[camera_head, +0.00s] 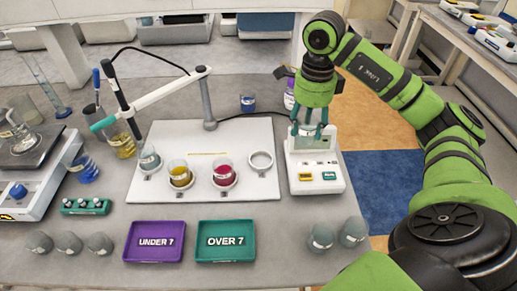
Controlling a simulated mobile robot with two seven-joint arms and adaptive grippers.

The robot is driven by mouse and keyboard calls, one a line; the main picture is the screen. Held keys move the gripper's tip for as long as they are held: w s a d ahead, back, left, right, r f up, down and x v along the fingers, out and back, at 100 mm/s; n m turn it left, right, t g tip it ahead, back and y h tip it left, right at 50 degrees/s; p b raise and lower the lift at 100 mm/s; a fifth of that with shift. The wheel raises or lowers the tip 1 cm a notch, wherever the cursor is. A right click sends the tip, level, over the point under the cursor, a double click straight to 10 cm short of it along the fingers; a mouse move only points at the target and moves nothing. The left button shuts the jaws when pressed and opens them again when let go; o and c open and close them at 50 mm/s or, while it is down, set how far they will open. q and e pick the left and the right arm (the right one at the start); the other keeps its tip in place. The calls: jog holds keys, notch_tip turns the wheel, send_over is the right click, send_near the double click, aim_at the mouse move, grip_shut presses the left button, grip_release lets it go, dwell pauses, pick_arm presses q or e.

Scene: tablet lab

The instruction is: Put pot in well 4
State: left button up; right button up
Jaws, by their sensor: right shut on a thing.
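My right gripper (309,133) points down over the white device (318,180) at the right of the table. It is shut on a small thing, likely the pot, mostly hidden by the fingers. The white board (205,137) has wells in a curved row. The rightmost well is an empty white ring (261,162), left of my right gripper; its label is too small to read. The other wells hold a greyish pot (149,158), a beaker of yellow liquid (180,174) and a beaker of pink liquid (223,173). My left gripper is out of view.
A jointed probe arm on a post (207,105) stands behind the board. In front lie a purple "UNDER 7" tray (155,257) and a green "OVER 7" tray (226,258). Grey pots stand at front left (68,243) and front right (321,238). A blue beaker (248,103) stands behind.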

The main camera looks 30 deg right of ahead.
jog(key=w+a+f+p, duration=0.2)
jog(key=w+a+f, duration=0.1)
jog(key=w+a+f+p, duration=0.2)
jog(key=w+a+f, duration=0.1)
jog(key=w+a, duration=0.1)
jog(key=shift+w+a+f+p, duration=0.15)
jog(key=shift+w+a+p, duration=0.05)
jog(key=shift+a+p, duration=0.1)
jog(key=shift+w+f, duration=0.1)
jog(key=shift+f, duration=0.1)
notch_tip(320, 180, down, 3)
jog(key=shift+f+p, duration=0.1)
jog(key=shift+p, duration=0.9)
jog(key=shift+f, duration=0.3)
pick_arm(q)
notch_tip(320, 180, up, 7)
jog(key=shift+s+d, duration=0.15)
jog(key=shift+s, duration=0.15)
pick_arm(e)
jog(key=shift+f, duration=0.1)
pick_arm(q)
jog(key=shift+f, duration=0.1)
pick_arm(e)
jog(key=shift+f, duration=0.15)
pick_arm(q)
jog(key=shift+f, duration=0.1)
pick_arm(e)
jog(key=o, duration=1.2)
jog(key=shift+c, duration=0.2)
